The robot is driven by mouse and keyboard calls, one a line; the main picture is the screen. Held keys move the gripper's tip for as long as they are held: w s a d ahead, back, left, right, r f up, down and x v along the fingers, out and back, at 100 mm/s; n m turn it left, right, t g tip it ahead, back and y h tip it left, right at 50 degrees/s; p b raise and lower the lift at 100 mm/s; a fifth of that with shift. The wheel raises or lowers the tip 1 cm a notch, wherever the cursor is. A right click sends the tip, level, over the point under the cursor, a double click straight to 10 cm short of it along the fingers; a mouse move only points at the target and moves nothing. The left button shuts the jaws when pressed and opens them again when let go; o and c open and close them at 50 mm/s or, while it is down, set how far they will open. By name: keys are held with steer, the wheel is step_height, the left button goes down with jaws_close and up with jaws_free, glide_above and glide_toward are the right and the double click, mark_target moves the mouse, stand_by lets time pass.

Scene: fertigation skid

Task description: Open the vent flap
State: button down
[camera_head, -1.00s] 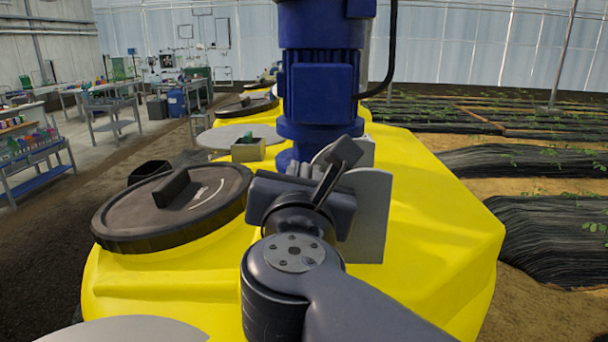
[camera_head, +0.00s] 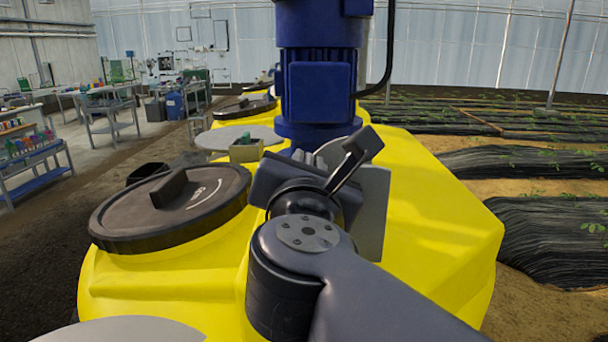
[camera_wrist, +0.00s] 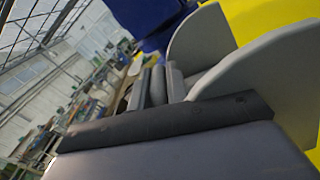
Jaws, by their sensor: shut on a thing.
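Two upright grey plates with rounded edges stand on the yellow tank, the nearer plate (camera_head: 373,215) partly behind my gripper. They also show in the wrist view as a far plate (camera_wrist: 200,35) and a near plate (camera_wrist: 275,75). A grey bar-like piece, likely part of the vent flap (camera_wrist: 158,88), sits between my fingers beside the plates. My gripper (camera_wrist: 156,86) is shut on it; in the head view my gripper (camera_head: 335,170) is at the plates. The rest of the flap is hidden behind my wrist, so I cannot tell its angle.
A blue motor (camera_head: 320,75) rises just behind the plates. A black round lid (camera_head: 170,205) lies on the yellow tank (camera_head: 440,230) to the left. A small open box (camera_head: 246,150) stands behind. Planting beds (camera_head: 530,160) are at right.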

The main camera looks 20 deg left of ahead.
steer(key=m, duration=0.1)
steer(key=d+r+m+b, duration=0.1)
steer(key=m, duration=0.1)
steer(key=d+r+m+b, duration=0.1)
steer(key=shift+w+d+m, duration=0.2)
steer(key=shift+w+m, duration=0.1)
steer(key=shift+w, duration=0.05)
steer(key=m, duration=0.1)
steer(key=d+m+b, duration=0.1)
steer(key=d+r+m+b, duration=0.1)
steer(key=shift+w+d+m, duration=0.25)
steer(key=shift+w+m, duration=0.1)
steer(key=shift+m, duration=0.05)
steer(key=shift+w+d+f+m+b, duration=0.1)
steer(key=shift+w+d+m+b, duration=0.2)
steer(key=shift+d+m+b, duration=0.9)
steer(key=shift+w+d+f+m+b, duration=0.2)
steer(key=shift+d+m+b, duration=0.45)
steer(key=shift+m, duration=1)
steer(key=shift+w+d+m+b, duration=0.35)
steer(key=shift+d+m+b, duration=0.55)
steer(key=shift+m, duration=0.55)
steer(key=shift+d, duration=0.1)
